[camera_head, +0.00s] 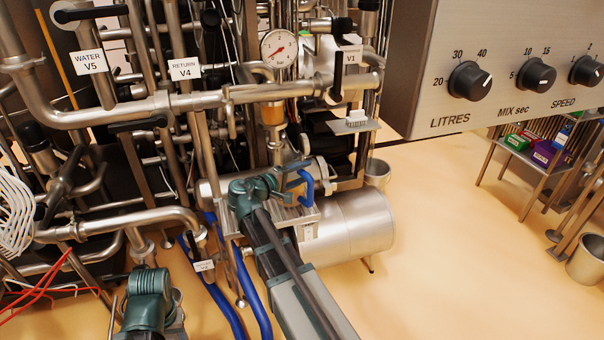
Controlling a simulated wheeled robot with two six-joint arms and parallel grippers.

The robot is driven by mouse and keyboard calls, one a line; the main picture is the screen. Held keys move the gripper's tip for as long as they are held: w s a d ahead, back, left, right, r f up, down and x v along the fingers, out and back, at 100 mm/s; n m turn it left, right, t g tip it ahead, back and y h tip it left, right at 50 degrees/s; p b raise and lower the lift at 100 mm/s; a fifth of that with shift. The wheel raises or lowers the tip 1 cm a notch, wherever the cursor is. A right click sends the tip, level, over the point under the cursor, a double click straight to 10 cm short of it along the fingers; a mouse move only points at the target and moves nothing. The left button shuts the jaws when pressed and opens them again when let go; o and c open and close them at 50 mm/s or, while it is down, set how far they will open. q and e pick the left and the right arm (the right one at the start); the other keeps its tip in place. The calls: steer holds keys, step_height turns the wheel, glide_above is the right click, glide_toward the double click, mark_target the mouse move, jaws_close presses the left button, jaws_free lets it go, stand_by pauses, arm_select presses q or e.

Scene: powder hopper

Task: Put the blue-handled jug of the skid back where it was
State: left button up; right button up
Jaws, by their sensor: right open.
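The jug's blue handle (308,187) shows near the middle of the head view, beside the steel pipework and above the large horizontal steel cylinder. The jug's body is mostly hidden, and I cannot tell what it rests on. My right gripper (297,192) is open, close beside the blue handle. Whether it touches the handle is not clear. My left arm shows only as a teal joint at the bottom left; its gripper is not in view.
The steel cylinder (347,225) lies below the handle. Pipes with valves and a pressure gauge (279,48) crowd the left and centre. A control panel (480,75) hangs at upper right. A shelf (539,164) holds coloured boxes. Open floor (440,240) lies right of the skid.

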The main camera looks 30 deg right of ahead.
steer(key=shift+r, duration=0.2)
steer(key=p+v, duration=0.2)
steer(key=v, duration=1)
steer(key=shift+p, duration=0.3)
steer(key=s+a+g+y+p, duration=0.2)
steer(key=s+a+y+p, duration=0.5)
steer(key=a, duration=0.5)
steer(key=s+a+r+n+g+y+p, duration=0.1)
steer(key=s+a+g+y+p, duration=0.1)
steer(key=s+a+y+p, duration=0.5)
steer(key=s+a+p, duration=0.4)
steer(key=a+p, duration=0.1)
steer(key=shift+a, duration=0.2)
